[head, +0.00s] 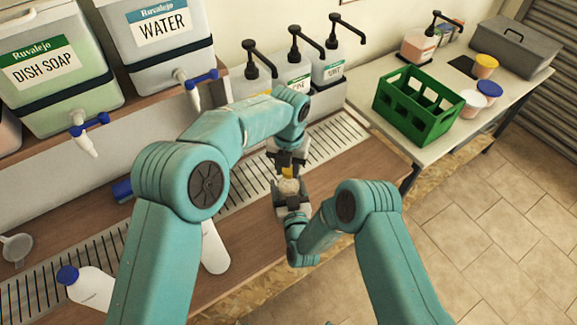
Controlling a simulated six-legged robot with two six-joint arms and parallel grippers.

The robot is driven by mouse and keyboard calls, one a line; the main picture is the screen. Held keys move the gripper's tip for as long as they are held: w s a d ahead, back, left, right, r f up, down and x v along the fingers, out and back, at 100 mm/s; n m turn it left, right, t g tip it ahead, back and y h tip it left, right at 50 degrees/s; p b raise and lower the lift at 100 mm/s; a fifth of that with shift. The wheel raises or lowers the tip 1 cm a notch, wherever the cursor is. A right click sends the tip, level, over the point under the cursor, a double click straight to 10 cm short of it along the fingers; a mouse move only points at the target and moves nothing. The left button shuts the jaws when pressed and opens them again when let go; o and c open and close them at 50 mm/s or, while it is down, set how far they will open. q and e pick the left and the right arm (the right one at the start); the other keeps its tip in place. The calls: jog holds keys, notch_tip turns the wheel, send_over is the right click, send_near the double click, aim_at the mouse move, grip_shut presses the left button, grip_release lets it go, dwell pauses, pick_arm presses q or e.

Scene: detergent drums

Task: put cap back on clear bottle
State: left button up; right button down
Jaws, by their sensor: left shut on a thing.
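My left gripper (287,161) points down over the drain grate near the middle of the head view. It is shut on a small yellow thing, which looks like the cap (288,172). Just below it is a pale round top, which looks like the clear bottle (289,186). My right gripper (290,190) comes from below, with its fingers on either side of that pale top; whether they are closed on it I cannot tell. The cap and the pale top look very close together; whether they touch I cannot tell. The rest of the bottle is hidden.
A white bottle with a blue cap (88,287) and a funnel (17,248) are at the lower left. Another pale bottle (215,250) is partly behind my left arm. Drums with taps (55,70) and pump bottles (331,65) stand behind. A green crate (412,112) is right.

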pick_arm(q)
jog(key=o, duration=1)
jog(key=shift+r, duration=2.25)
jog(key=shift+c, duration=0.3)
